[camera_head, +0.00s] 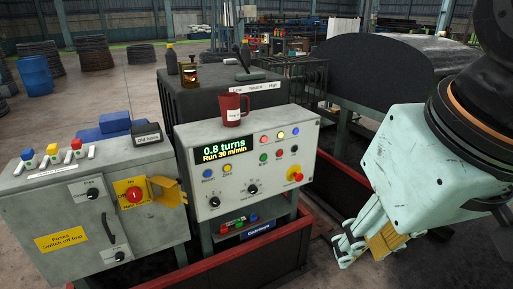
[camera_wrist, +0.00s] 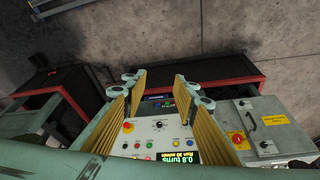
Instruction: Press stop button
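The grey control panel (camera_head: 245,160) stands mid-picture in the head view, with a screen reading "0.8 turns, Run 30 m/min". A red mushroom button (camera_head: 295,174) on a yellow base is at its right side; it also shows in the wrist view (camera_wrist: 128,127), near the left finger. A small red button (camera_head: 264,139) sits in the upper button rows. The labels are too small to read, so I cannot tell which button is marked stop. My gripper (camera_head: 362,245) is right of the panel, apart from it. In the wrist view its padded fingers (camera_wrist: 160,80) are spread and empty.
A grey fuse cabinet (camera_head: 95,210) with a red switch (camera_head: 134,195) on yellow and an open yellow cover stands left. A red mug (camera_head: 233,108) stands on the panel's top. A red-rimmed tray (camera_head: 255,255) lies below. A large dark drum (camera_head: 375,72) is behind.

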